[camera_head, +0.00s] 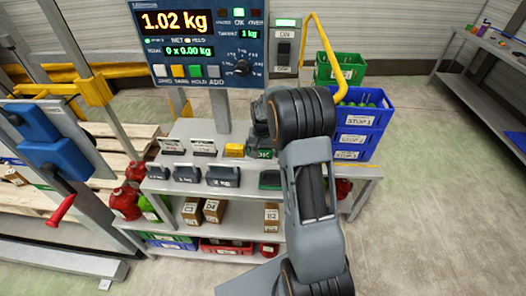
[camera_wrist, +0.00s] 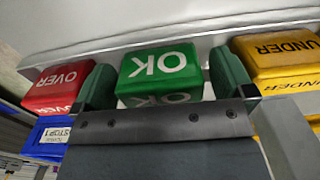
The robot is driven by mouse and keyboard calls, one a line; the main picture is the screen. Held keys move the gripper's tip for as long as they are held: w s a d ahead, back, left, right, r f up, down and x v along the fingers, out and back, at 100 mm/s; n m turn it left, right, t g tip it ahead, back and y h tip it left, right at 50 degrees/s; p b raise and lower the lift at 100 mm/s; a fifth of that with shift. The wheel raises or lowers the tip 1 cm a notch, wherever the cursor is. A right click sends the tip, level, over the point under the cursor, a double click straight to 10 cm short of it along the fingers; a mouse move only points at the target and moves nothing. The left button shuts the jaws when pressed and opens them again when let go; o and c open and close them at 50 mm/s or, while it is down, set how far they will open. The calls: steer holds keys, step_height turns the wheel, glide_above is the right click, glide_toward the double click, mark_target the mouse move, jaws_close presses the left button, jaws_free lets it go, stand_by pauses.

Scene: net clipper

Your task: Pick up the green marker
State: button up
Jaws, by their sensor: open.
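The green marker (camera_wrist: 160,66) is a block lettered OK. In the wrist view it sits upside down in the picture between the two dark green fingers of my gripper (camera_wrist: 164,82). The fingers are open, one on each side of it; I cannot tell whether either touches it. In the head view only a small part of the green marker (camera_head: 265,155) shows on the bench top, below my gripper (camera_head: 262,138); my arm hides the rest of that area.
A yellow UNDER marker (camera_wrist: 277,52) and a red OVER marker (camera_wrist: 58,84) flank the green one closely. A scale display (camera_head: 196,45) stands behind. Black weights (camera_head: 223,176) line the bench front. Blue crates (camera_head: 358,122) stand at the right.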

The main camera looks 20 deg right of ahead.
steer(key=shift+f, duration=0.3)
steer(key=c, duration=0.9)
steer(key=shift+r, duration=0.15)
steer(key=shift+c, duration=0.2)
